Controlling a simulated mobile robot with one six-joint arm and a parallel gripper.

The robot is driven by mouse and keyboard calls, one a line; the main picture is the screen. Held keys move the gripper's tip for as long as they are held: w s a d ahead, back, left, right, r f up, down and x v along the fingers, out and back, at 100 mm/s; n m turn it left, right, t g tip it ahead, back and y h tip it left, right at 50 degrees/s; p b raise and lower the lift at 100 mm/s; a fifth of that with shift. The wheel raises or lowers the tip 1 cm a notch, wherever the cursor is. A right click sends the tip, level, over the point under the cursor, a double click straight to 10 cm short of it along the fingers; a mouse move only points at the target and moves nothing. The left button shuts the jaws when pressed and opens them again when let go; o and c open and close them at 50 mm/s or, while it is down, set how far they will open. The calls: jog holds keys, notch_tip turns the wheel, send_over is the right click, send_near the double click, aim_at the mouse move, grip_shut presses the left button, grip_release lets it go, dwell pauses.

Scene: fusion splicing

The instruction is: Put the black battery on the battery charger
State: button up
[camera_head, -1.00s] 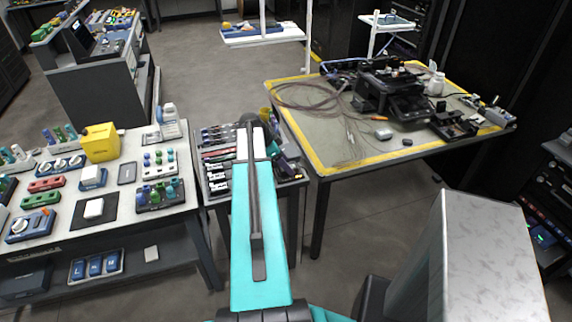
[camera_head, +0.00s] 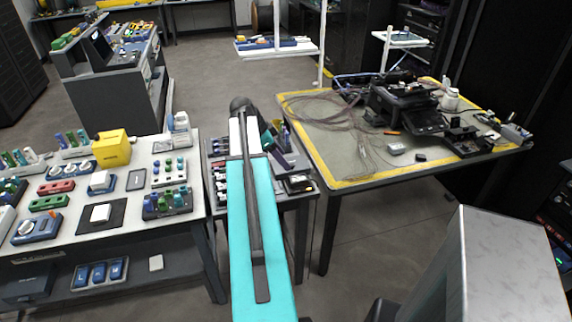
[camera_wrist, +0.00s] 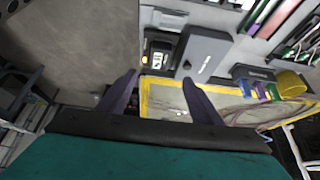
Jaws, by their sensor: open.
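A small black block (camera_head: 420,157), which looks like the black battery, lies on the yellow-edged table at the right, beside a small grey box. A small device with an orange light and a dark slot, probably the battery charger (camera_wrist: 157,52), sits at the edge of the middle cart; it also shows in the head view (camera_head: 298,183). I cannot read its label. My gripper (camera_wrist: 160,77) is open with nothing seen between its fingers. In the wrist view its fingertips lie just below the charger, apart from it as far as I can tell.
A dark grey box (camera_wrist: 205,52) stands beside the charger. The yellow-edged table (camera_head: 345,184) bears a black splicing machine (camera_head: 392,105), loose fibre coils and a white bottle (camera_head: 450,99). A white table (camera_head: 125,222) at the left is crowded. Open floor lies between the furniture.

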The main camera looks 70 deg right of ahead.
jog(key=shift+v, duration=0.95)
dwell(0.5)
